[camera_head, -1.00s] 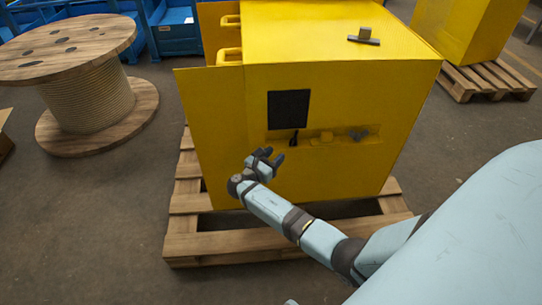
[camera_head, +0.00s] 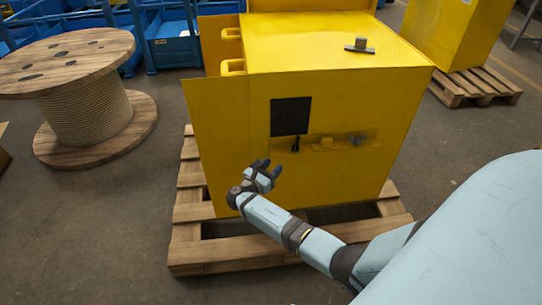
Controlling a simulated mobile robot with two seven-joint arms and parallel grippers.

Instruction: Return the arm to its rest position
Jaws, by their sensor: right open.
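My right arm comes in from the lower right, and its gripper (camera_head: 268,170) is open and empty. It shows in front of the lower front face of a yellow cabinet (camera_head: 228,130). I cannot tell the exact gap between the fingers and the cabinet. The cabinet's front has a black square panel (camera_head: 290,117) and a recessed strip with small parts (camera_head: 326,143) below it. A small grey T-shaped part (camera_head: 360,46) lies on the cabinet top. My left gripper is not in view.
The cabinet stands on a wooden pallet (camera_head: 215,254). A wooden cable spool (camera_head: 85,115) stands at the left, with blue bins (camera_head: 172,45) behind it. Another yellow cabinet (camera_head: 455,32) on a pallet is at the back right. The floor at the lower left is clear.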

